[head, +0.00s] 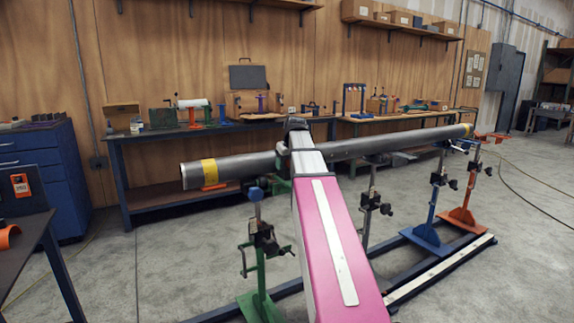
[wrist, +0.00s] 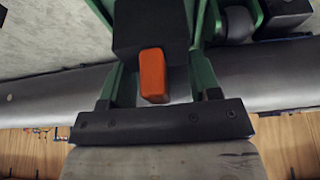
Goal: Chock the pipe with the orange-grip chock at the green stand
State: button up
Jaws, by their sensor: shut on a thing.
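The long grey pipe (head: 235,168) with yellow bands near its ends lies across the stands in the head view; it also crosses the wrist view (wrist: 50,95). The green stand (head: 261,270) with a blue knob is under its left part. My arm's end covers the pipe there, and the gripper is hidden in the head view. In the wrist view my gripper (wrist: 155,62) is shut on the chock, a black block (wrist: 150,28) with an orange grip (wrist: 152,72). The chock appears over or beside the pipe among green parts; whether it touches the pipe is unclear.
A blue stand (head: 428,236) and an orange stand (head: 462,215) are under the pipe's right part. A base rail (head: 440,272) runs along the floor. Cluttered workbenches (head: 150,137) line the wall behind. A dark table (head: 30,228) is at left.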

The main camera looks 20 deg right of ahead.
jog(key=shift+w+a, duration=0.1)
jog(key=shift+w, duration=0.4)
jog(key=o, duration=1.2)
jog(key=shift+r, duration=0.1)
jog(key=shift+s+r, duration=0.15)
jog(key=shift+r, duration=0.95)
jog(key=shift+s+r, duration=0.2)
jog(key=shift+r, duration=0.95)
jog(key=shift+s+r, duration=0.15)
jog(key=shift+r, duration=0.95)
